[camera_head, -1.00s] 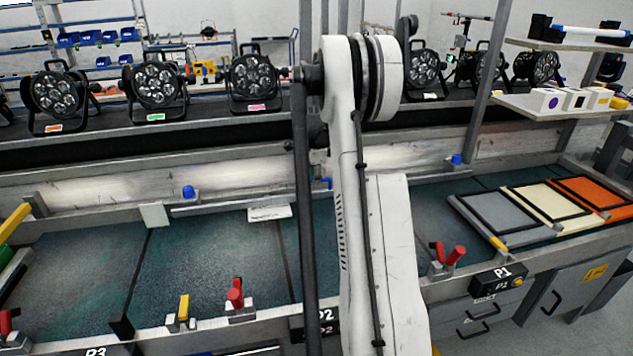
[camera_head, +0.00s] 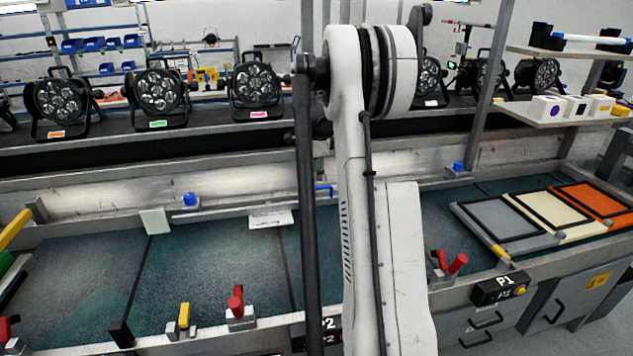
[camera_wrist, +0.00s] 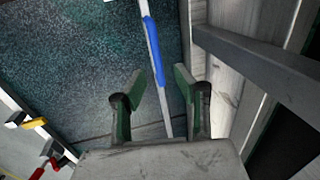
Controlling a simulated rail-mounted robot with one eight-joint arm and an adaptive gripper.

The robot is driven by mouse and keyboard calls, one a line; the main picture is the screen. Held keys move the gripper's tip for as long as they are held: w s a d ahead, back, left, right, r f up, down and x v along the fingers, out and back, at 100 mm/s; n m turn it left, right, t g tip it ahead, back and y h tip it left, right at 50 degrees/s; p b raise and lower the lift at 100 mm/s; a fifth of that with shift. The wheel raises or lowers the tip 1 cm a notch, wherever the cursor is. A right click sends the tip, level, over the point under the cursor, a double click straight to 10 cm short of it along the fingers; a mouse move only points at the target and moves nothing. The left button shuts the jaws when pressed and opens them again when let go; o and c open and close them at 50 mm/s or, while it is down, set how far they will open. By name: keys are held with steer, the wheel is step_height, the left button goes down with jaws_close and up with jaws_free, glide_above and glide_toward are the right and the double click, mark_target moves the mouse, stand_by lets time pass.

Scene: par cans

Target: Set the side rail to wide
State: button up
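My gripper (camera_wrist: 158,90) is open in the wrist view, its two green-padded fingers apart. A thin pale bar with a blue grip (camera_wrist: 153,50) runs lengthwise through the view between the fingers, with nothing visibly clamped. Whether the fingers are level with the bar or above it I cannot tell. In the head view a small blue piece (camera_head: 325,189) beside my arm appears to be the same grip. Which setting the rail is in cannot be read.
Blue knobs (camera_head: 190,199) stand along the bench's back edge. Red clamps (camera_head: 236,302) and a yellow one (camera_head: 184,315) line the front edge. Grey, cream and orange framed panels (camera_head: 590,203) lie at right. Par cans (camera_head: 160,92) stand on the shelf behind.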

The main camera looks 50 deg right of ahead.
step_height(320, 180, up, 6)
steer(key=s, duration=0.1)
steer(key=shift+a+r, duration=0.15)
steer(key=shift+a, duration=0.25)
steer(key=s+a+r+n+t, duration=0.1)
steer(key=a+r+n, duration=0.25)
steer(key=a, duration=0.75)
steer(key=a+r+n, duration=0.3)
steer(key=a+n, duration=0.1)
steer(key=a, duration=0.6)
steer(key=s+a+r+n+t, duration=0.1)
steer(key=a+r+n, duration=0.3)
steer(key=a, duration=0.7)
steer(key=s+a+f+n+t, duration=0.1)
steer(key=s+a+f+n, duration=0.2)
steer(key=s+a+n, duration=0.4)
steer(key=s+a+f+n+t+y, duration=0.1)
steer(key=s+a+f+n+t, duration=0.1)
steer(key=s+a+f+n, duration=0.2)
steer(key=s+a+n, duration=0.3)
steer(key=s+a, duration=0.4)
steer(key=a, duration=0.6)
